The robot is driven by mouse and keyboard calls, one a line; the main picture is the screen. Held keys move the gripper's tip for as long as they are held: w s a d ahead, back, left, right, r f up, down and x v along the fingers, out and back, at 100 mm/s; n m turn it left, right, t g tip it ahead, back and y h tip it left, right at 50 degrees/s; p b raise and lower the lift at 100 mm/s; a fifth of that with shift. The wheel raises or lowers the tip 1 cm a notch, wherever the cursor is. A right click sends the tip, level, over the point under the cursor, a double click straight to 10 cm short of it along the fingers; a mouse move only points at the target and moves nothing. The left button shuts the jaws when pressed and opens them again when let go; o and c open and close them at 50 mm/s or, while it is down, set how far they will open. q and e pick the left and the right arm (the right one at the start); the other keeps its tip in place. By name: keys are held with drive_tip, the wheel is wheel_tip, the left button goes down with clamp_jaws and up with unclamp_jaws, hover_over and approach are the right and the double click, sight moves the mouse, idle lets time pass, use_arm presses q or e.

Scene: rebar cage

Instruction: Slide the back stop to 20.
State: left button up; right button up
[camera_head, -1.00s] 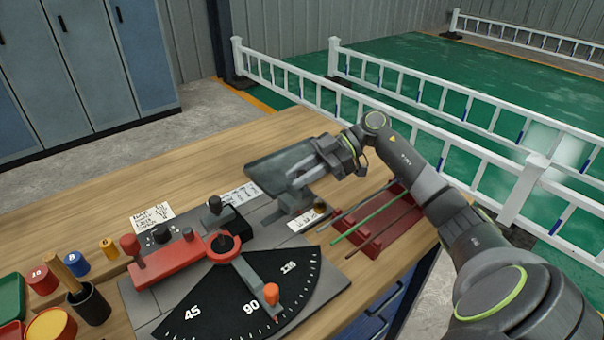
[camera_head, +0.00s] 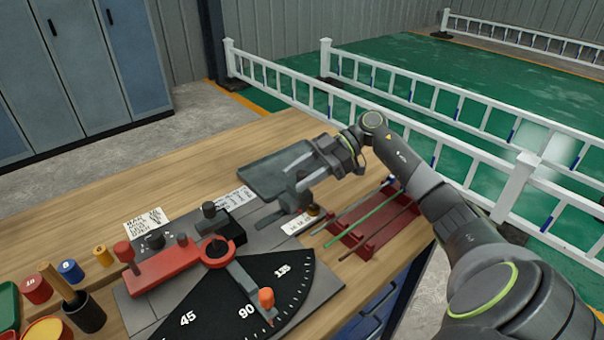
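The bending device lies on the wooden bench, with a red arm (camera_head: 165,277), a black dial (camera_head: 262,300) and an orange-tipped grey lever. A grey piece (camera_head: 290,197), perhaps the back stop, stands at its far end by a white scale strip (camera_head: 298,223). My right gripper (camera_head: 298,177) is above this piece and overlaps it in view. I cannot tell whether they touch or whether the fingers are shut. A dark grey flat plate (camera_head: 265,176) shows just left of the fingers. The scale's numbers are too small to read. My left gripper is out of view.
A red rack (camera_head: 372,238) with green and dark rods stands right of the device. Coloured cylinders (camera_head: 70,271) and a black cup (camera_head: 85,312) are at the left. A paper note (camera_head: 146,221) lies behind the device.

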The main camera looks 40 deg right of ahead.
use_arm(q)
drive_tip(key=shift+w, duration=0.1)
use_arm(e)
drive_tip(key=shift+d, duration=0.1)
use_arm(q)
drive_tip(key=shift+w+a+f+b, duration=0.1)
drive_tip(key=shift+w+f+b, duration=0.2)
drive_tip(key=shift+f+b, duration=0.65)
use_arm(e)
drive_tip(key=v, duration=1.7)
drive_tip(key=shift+d, duration=0.15)
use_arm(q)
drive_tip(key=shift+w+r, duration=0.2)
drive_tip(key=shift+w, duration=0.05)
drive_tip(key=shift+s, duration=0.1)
